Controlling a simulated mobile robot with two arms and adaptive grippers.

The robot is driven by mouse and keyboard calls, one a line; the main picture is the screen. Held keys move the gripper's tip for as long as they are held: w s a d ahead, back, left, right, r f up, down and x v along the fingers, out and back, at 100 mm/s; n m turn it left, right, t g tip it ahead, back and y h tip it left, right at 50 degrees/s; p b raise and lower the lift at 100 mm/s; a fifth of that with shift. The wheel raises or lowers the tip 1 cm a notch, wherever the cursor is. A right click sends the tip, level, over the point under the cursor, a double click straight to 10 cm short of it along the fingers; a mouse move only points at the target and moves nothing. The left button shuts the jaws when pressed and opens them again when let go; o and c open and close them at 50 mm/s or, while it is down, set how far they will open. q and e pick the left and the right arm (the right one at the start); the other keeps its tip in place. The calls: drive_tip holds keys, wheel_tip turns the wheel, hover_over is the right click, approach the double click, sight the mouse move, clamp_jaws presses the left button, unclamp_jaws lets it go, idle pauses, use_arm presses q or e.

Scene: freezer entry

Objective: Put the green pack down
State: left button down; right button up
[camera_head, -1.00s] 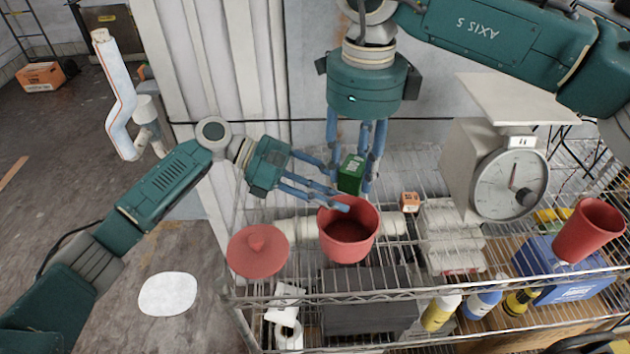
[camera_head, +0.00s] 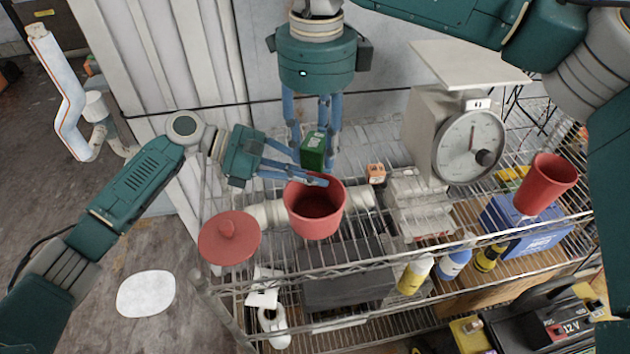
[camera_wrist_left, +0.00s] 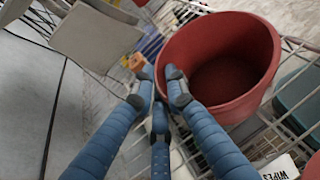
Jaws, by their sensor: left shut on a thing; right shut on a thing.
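The green pack (camera_head: 313,153) is a small dark green box with a pale printed top. My right gripper (camera_head: 313,140) points down from above and is shut on it, holding it just above and behind the red pot (camera_head: 316,222). The pot stands open on the wire shelf, with no contents visible. My left gripper (camera_head: 318,180) comes in from the left and is shut on the pot's rim. In the left wrist view, its blue fingers (camera_wrist_left: 162,92) meet the left edge of the red pot (camera_wrist_left: 225,70).
A red lid (camera_head: 229,238) lies left of the pot. An orange box (camera_head: 376,173), white packs (camera_head: 418,205) and a dial scale (camera_head: 455,130) stand right of it. A red cup (camera_head: 546,184) is farther right, by a blue box (camera_head: 520,228). Bottles (camera_head: 452,265) stand lower down.

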use_arm(q)
drive_tip(key=shift+f, duration=0.1)
use_arm(e)
drive_tip(key=m, duration=0.2)
drive_tip(key=f+m, duration=0.1)
drive_tip(key=m, duration=0.3)
drive_tip(key=f+m, duration=0.1)
drive_tip(key=m, duration=0.4)
drive_tip(key=f+m, duration=0.1)
drive_tip(key=m, duration=0.4)
drive_tip(key=shift+f, duration=0.25)
drive_tip(key=m, duration=0.2)
drive_tip(key=f+m, duration=0.1)
drive_tip(key=m, duration=0.4)
drive_tip(key=shift+f, duration=0.25)
use_arm(q)
drive_tip(key=shift+f, duration=0.1)
use_arm(e)
drive_tip(key=f+m, duration=0.1)
drive_tip(key=m, duration=0.6)
use_arm(q)
drive_tip(key=shift+s, duration=0.1)
use_arm(e)
approach(315, 217)
wheel_tip(315, 217, down, 5)
drive_tip(key=shift+f, duration=0.2)
drive_tip(key=shift+f, duration=0.15)
drive_tip(key=o, duration=0.9)
